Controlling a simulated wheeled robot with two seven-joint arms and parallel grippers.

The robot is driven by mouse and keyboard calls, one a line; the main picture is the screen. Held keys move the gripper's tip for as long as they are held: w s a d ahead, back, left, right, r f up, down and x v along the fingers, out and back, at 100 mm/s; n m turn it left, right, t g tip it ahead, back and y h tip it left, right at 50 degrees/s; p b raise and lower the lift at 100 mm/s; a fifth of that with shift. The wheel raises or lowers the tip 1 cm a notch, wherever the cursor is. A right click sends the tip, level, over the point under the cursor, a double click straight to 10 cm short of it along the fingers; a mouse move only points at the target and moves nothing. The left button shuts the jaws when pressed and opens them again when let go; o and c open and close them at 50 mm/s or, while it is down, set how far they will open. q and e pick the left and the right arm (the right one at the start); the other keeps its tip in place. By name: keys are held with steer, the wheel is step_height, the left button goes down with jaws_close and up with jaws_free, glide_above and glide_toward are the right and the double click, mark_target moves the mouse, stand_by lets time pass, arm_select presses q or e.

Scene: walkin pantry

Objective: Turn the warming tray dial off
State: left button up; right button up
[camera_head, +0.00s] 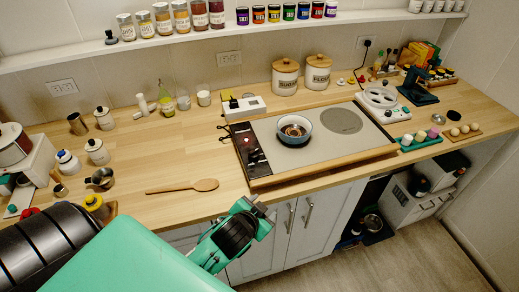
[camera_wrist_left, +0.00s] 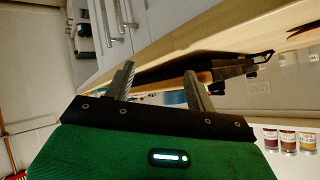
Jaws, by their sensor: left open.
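The warming tray (camera_head: 350,153) lies on the wooden counter, with a dark control panel (camera_head: 247,152) along its left end. Small dark knobs and a red light show on the panel; the dial's setting is too small to read. My right gripper is not in view.
A wooden spoon (camera_head: 182,187) lies left of the tray. A white device (camera_head: 243,106) stands behind the panel, with canisters (camera_head: 285,77) farther back. A white appliance (camera_head: 381,101) stands behind the tray's right end. Cabinet doors (camera_head: 290,228) are below the counter.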

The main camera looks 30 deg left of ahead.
arm_select(q)
steer(key=w+d+r+m+t+h, duration=0.35)
steer(key=w+r, duration=0.25)
steer(key=r, duration=0.3)
steer(key=w+d+r+m+t+h, duration=0.3)
steer(key=w+r+m+t, duration=0.2)
steer(key=r, duration=0.4)
steer(key=d+r+m+g+h, duration=0.6)
steer(key=d+m+g+h, duration=0.6)
steer(key=m, duration=0.7)
steer(key=m+g+y+p, duration=0.1)
steer(key=m+g+y, duration=0.55)
steer(key=y, duration=1.05)
glide_above(254, 151)
step_height(254, 151, down, 6)
steer(key=n+g, duration=0.1)
steer(key=n, duration=0.1)
step_height(254, 151, down, 12)
steer(key=p, duration=0.4)
steer(key=shift+f, duration=0.6)
